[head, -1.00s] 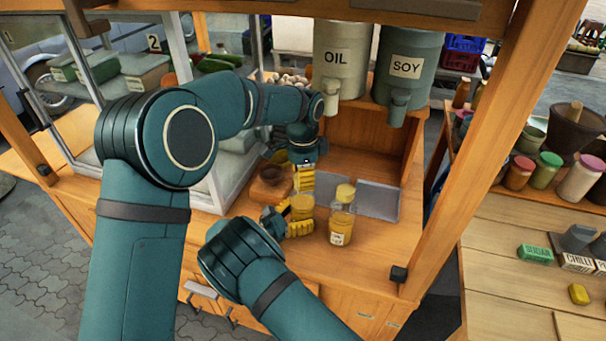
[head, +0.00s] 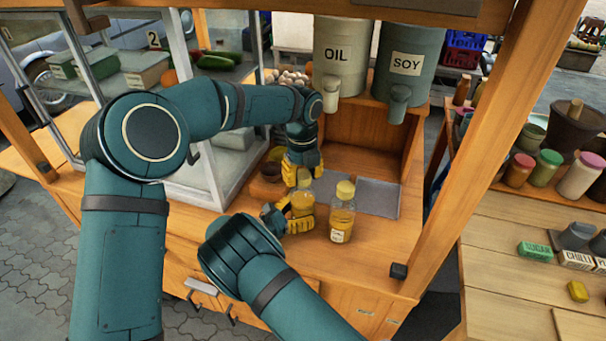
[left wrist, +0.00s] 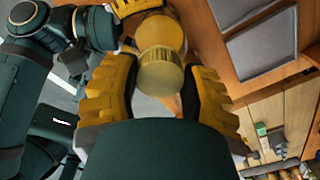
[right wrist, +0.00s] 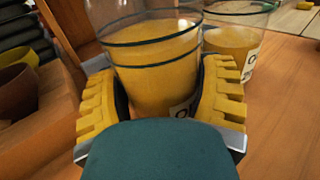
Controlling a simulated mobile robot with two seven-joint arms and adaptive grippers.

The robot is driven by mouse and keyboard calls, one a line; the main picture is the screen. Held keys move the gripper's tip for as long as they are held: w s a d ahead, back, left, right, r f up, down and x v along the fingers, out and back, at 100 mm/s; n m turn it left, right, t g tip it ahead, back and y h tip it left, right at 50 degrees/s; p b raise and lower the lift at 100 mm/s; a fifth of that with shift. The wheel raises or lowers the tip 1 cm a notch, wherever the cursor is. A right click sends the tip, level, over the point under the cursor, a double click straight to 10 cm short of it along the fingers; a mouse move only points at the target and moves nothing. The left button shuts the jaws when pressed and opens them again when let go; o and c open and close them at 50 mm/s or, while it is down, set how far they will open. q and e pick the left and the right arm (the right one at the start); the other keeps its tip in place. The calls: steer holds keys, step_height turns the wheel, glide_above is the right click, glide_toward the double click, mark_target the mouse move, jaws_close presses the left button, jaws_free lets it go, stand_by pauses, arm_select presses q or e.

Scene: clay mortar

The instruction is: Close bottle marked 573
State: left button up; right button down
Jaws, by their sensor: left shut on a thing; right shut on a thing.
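A clear bottle with yellow contents (head: 302,205) stands on the wooden counter (head: 365,262). My right gripper (head: 288,219) is shut around its body, also seen in the right wrist view (right wrist: 160,95). My left gripper (head: 303,168) is directly above this bottle, pointing down, shut on a yellow cap (left wrist: 160,70). The cap is over the bottle's mouth; I cannot tell whether it is seated. A second, similar bottle (head: 342,218) stands just to the right, with a yellow cap (head: 345,189) on. Its label and the partly hidden label on the held bottle are unreadable.
A small brown bowl (head: 268,171) is left of the held bottle. Grey trays (head: 378,196) lie behind the second bottle. The glass case is at left.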

arm_select(q)
steer(key=m, duration=0.8)
steer(key=shift+f+m, duration=0.1)
steer(key=shift+m, duration=0.8)
steer(key=shift+s+f+m, duration=0.15)
steer(key=shift+f+m, duration=0.05)
steer(key=shift+m, duration=1.6)
steer(key=shift+r+m, duration=0.25)
steer(key=shift+m, duration=0.15)
steer(key=o, duration=0.7)
